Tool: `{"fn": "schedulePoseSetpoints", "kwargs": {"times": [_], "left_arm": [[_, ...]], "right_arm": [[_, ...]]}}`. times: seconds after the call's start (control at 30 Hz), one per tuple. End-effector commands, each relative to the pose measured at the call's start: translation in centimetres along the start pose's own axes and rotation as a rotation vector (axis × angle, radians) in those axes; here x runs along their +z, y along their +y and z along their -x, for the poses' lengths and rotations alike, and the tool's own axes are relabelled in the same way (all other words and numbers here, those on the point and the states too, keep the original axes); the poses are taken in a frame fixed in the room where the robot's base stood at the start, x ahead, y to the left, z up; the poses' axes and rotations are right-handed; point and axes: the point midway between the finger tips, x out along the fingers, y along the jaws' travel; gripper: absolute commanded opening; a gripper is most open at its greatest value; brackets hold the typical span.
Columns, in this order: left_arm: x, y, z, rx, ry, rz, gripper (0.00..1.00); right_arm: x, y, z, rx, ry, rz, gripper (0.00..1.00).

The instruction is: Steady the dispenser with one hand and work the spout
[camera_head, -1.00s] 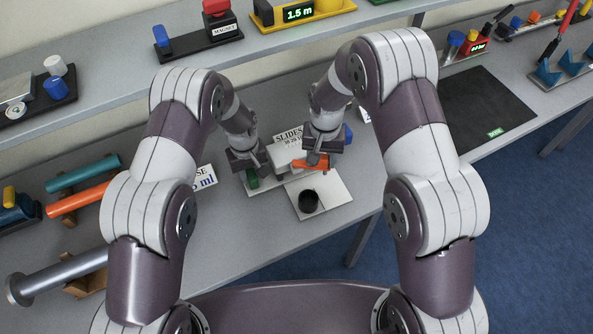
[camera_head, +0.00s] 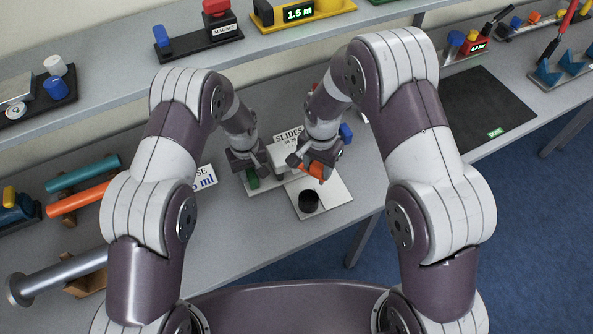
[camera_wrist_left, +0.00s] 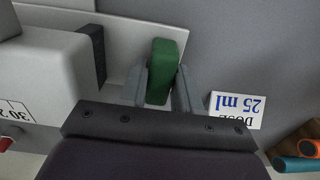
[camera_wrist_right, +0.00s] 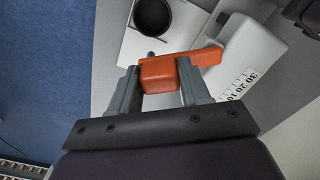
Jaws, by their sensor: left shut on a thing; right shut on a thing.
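The dispenser is a white block-like body (camera_head: 281,158) on a pale plate, also in the left wrist view (camera_wrist_left: 40,75) and the right wrist view (camera_wrist_right: 255,55), with a printed scale. My left gripper (camera_head: 252,172) is shut on its green grip (camera_wrist_left: 164,68), one finger on each side. My right gripper (camera_head: 308,168) is shut on the orange spout lever (camera_wrist_right: 200,60) on the body's other side. A black cup (camera_head: 308,201) stands upright on the white plate in front of the spout. Its contents cannot be made out.
A card reading 25 ml (camera_wrist_left: 237,108) stands left of the dispenser. Teal (camera_head: 84,173) and orange (camera_head: 80,197) tubes lie further left. A dark mat (camera_head: 487,112) is at right. A shelf with devices runs behind. The table's front edge is close to the cup plate.

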Motion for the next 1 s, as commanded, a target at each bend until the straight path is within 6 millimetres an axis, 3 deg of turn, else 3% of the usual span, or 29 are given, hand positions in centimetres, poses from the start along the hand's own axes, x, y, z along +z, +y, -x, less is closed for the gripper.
{"fn": "schedulePoseSetpoints", "kwargs": {"times": [0.2,0.47,0.73,0.97,1.0], "left_arm": [[0.1,0.1,0.0,0.001,0.0,-0.002,0.0],[0.1,0.1,0.0,0.001,-0.001,-0.002,0.0],[0.1,0.1,0.0,0.0,-0.001,-0.002,0.0],[0.1,0.1,0.0,0.0,-0.001,-0.002,0.0],[0.1,0.1,0.0,0.0,-0.001,-0.002,0.0]], "right_arm": [[1.4,-0.3,0.0,-0.004,0.002,-0.213,0.1],[1.4,-0.3,0.0,-0.004,0.002,-0.228,0.1],[3.0,-0.9,0.0,-0.004,0.001,-0.491,0.1],[3.1,-1.0,0.0,-0.004,0.001,-0.526,0.1],[3.1,-1.0,0.0,-0.004,0.001,-0.526,0.5]]}}
